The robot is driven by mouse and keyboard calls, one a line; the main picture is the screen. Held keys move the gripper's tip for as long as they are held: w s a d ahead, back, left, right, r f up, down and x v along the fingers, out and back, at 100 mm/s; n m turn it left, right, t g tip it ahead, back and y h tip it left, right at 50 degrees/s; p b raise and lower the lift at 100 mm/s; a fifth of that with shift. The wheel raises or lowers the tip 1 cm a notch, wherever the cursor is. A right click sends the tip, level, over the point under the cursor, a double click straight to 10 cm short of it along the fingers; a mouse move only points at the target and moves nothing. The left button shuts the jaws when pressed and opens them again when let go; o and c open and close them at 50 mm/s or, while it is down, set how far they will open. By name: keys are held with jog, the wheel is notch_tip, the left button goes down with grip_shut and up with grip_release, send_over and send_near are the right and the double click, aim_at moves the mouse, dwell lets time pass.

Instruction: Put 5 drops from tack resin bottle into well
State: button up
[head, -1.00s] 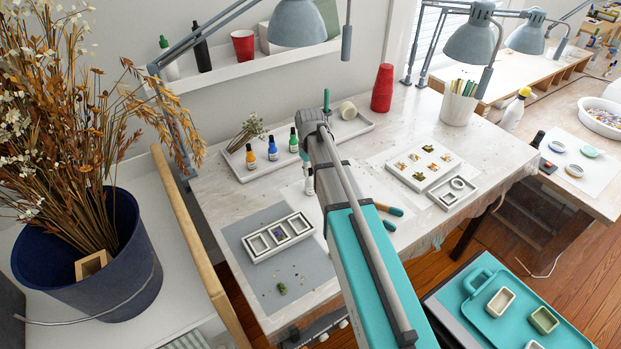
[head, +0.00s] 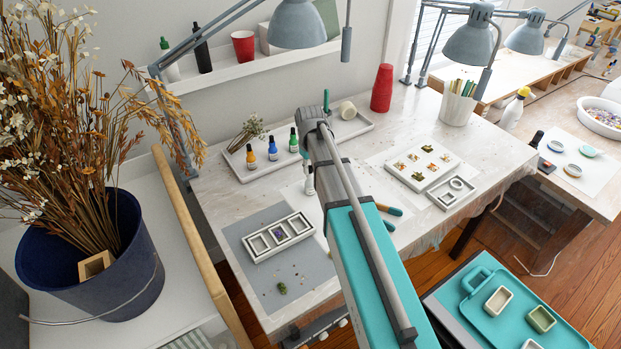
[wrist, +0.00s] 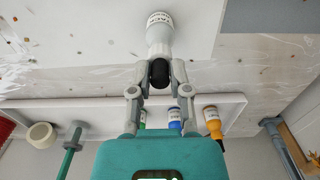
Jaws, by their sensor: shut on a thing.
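In the wrist view, my gripper (wrist: 159,75) is shut on the white tack resin bottle (wrist: 159,35), with its fingertips at the black end. Small print on the white body is too blurred to read fully. In the head view, part of the white bottle (head: 309,184) shows just left of my arm, which hides my fingers. A white mould block (head: 262,255) with three square wells lies on a grey mat to the lower left of the bottle. Its middle well (head: 279,232) holds something purple; the two outer wells look empty. I cannot tell the bottle's height above the table.
A white tray (head: 243,176) at the back holds orange (head: 251,158), blue (head: 272,149) and green (head: 293,141) bottles and dried flowers. The grey mat (head: 300,278) carries crumbs and a green lump (head: 282,288). Pliers (head: 389,209) lie right of my arm. A lamp (head: 297,25) hangs above.

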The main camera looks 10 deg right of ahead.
notch_tip(320, 180, up, 8)
jog(key=p, duration=0.8)
jog(key=shift+r, duration=0.1)
dwell(0.3)
jog(key=shift+r+p, duration=0.7)
jog(key=shift+p, duration=0.1)
jog(key=shift+a, duration=0.15)
